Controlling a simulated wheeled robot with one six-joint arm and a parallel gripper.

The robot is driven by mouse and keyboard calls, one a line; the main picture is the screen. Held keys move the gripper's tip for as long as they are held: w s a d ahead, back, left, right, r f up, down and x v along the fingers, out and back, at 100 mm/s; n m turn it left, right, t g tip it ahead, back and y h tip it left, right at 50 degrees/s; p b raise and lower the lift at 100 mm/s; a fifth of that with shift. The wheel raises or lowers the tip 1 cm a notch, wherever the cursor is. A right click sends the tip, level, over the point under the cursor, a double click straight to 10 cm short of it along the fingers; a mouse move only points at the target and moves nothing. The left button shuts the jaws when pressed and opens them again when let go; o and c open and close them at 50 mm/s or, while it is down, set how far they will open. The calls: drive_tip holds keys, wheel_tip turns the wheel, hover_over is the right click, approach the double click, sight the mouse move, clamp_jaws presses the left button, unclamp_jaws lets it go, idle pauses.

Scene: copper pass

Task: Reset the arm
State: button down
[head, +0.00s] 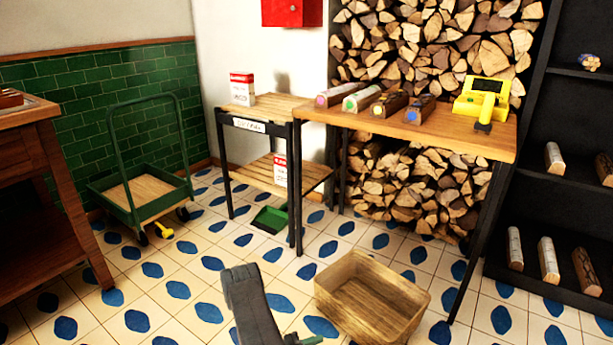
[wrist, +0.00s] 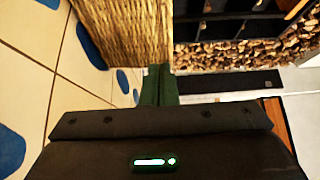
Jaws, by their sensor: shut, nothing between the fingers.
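My arm rises from the bottom edge of the head view, its dark link standing over the tiled floor. My gripper (wrist: 159,72) shows in the wrist view as two green fingers pressed together, with nothing between them. In the head view only a small green part of it (head: 312,340) shows at the bottom edge, just left of the basket. The wooden basket (head: 345,304) stands on the floor and looks empty. Its woven side (wrist: 125,30) fills the upper left of the wrist view, close to the fingertips; whether they touch cannot be told.
A wooden table (head: 460,137) holds several small logs and a yellow device (head: 484,98). A slatted rack (head: 262,172) stands left of it, with a green cart (head: 140,205) farther left. A dark shelf (head: 570,210) with logs stands right. Open tiled floor lies left of my arm.

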drive_tip(key=b, duration=0.3)
approach(355, 320)
drive_tip(key=d, duration=0.4)
drive_tip(key=w+d, duration=0.1)
drive_tip(key=w, duration=0.1)
drive_tip(key=shift+w+d+r, duration=0.15)
drive_tip(key=shift+w+d, duration=0.1)
drive_tip(key=shift+d, duration=0.15)
drive_tip(key=shift+s+a, duration=0.1)
drive_tip(key=shift+s, duration=0.05)
drive_tip(key=shift+s, duration=0.1)
